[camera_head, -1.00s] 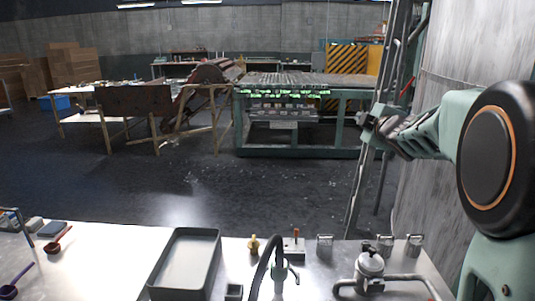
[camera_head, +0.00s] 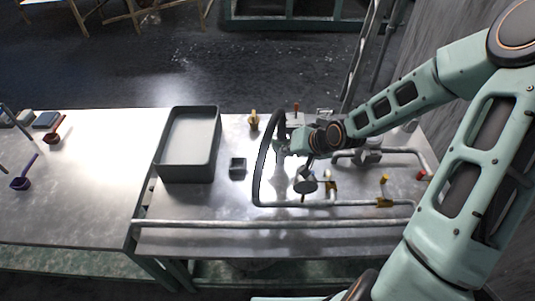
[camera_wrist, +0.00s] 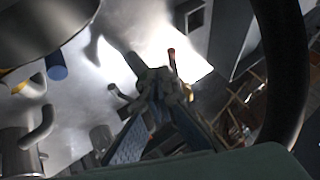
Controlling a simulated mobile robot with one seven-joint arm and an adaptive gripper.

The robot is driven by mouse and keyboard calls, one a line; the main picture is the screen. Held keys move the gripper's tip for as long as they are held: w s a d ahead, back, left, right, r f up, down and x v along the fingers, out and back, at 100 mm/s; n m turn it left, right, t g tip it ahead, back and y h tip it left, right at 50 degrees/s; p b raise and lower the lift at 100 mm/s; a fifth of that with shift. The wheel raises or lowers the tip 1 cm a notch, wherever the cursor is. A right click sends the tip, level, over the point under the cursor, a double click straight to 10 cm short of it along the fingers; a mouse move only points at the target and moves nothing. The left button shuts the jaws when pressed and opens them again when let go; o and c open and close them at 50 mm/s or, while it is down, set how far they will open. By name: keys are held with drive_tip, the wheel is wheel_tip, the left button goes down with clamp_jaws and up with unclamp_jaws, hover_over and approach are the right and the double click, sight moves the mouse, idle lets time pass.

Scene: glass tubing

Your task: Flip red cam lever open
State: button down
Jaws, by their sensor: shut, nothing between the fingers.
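A thin upright lever with a red tip (camera_head: 296,107) stands on the bench near the back, just behind my gripper. A second small red piece (camera_head: 421,175) sits on the pipework at the right. I cannot tell for certain which is the cam lever. My gripper (camera_head: 284,148) is low over the bench, beside the dark curved hose (camera_head: 268,160). In the wrist view my gripper (camera_wrist: 160,78) has its fingers together and empty. A red-tipped stick (camera_wrist: 172,52) shows just past the fingertips there; contact cannot be told. My wrist hides part of the fittings below it.
Pipes (camera_head: 280,225) with yellow-marked fittings (camera_head: 384,202) run along the front and right. A yellow item (camera_head: 253,121) stands behind. Purple (camera_head: 22,183) and red (camera_head: 54,138) scoops lie far left.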

sight(266, 146)
drive_tip(key=shift+s, duration=0.1)
drive_tip(key=b+x, duration=0.2)
drive_tip(key=x, duration=0.8)
drive_tip(key=shift+f+b, duration=0.1)
drive_tip(key=shift+b, duration=0.3)
